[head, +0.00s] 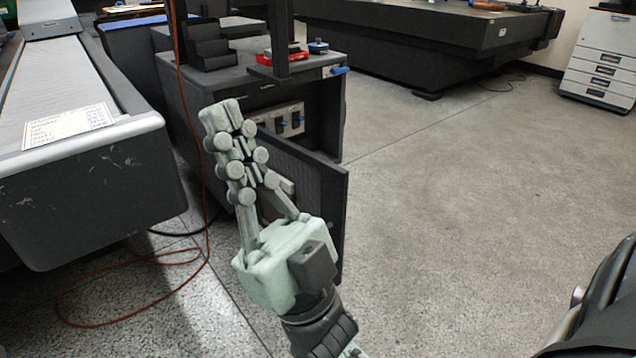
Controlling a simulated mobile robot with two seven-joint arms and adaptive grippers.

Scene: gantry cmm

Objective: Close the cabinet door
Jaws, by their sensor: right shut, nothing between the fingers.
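The dark grey cabinet (192,112) stands left of centre. Its door (322,190) hangs open, swung out toward me, and its right edge stands free over the floor. Part of the cabinet's inside shows above the door, with a pale panel bearing blue knobs (287,121). My right gripper (232,118) is pale green, shut and empty. It is in front of the door in the picture and hides the door's left part. I cannot tell whether it touches the door. My left gripper is not in view.
A grey granite slab (75,85) with a paper label is close on the left. An orange cable (130,318) loops on the floor and rises past the cabinet. A dark table (420,38) and a white drawer unit (600,60) stand behind.

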